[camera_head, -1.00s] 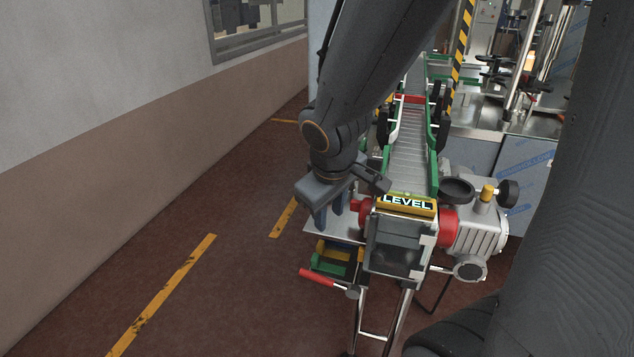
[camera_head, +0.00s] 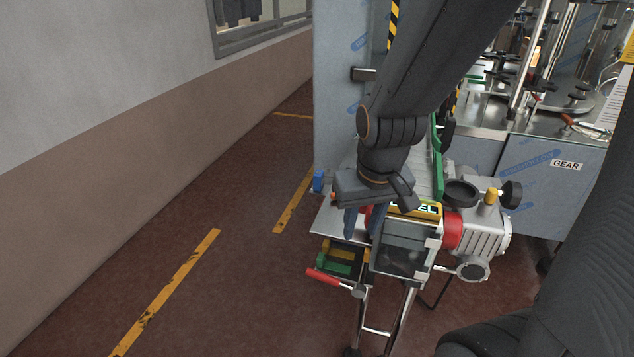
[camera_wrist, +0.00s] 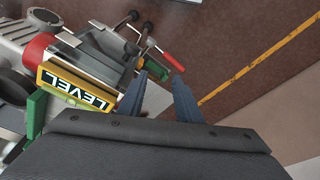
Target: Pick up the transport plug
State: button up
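I cannot tell for certain which part is the transport plug. A small yellow cap (camera_head: 491,196) stands upright on the grey gear motor (camera_head: 480,235), right of the conveyor's end. My gripper (camera_head: 363,232) points down over the right part of a metal plate (camera_head: 328,222), beside the yellow LEVEL sign (camera_head: 427,209), which it partly covers. In the wrist view the two blue fingers of my gripper (camera_wrist: 164,85) are apart with nothing seen between them. The LEVEL sign (camera_wrist: 75,88) lies left of them there.
A small blue block (camera_head: 318,181) shows at the plate's far left. A red handle (camera_head: 323,276) juts out below the plate. A steel cabinet (camera_head: 545,180) stands behind on the right. The floor (camera_head: 235,285) at left is clear.

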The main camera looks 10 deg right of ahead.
aim_at(491, 194)
jog(key=u, duration=0.65)
jog(key=i, duration=0.25)
jog(key=u, duration=1.2)
jog(key=i, duration=1.05)
jog(key=z, duration=2.85)
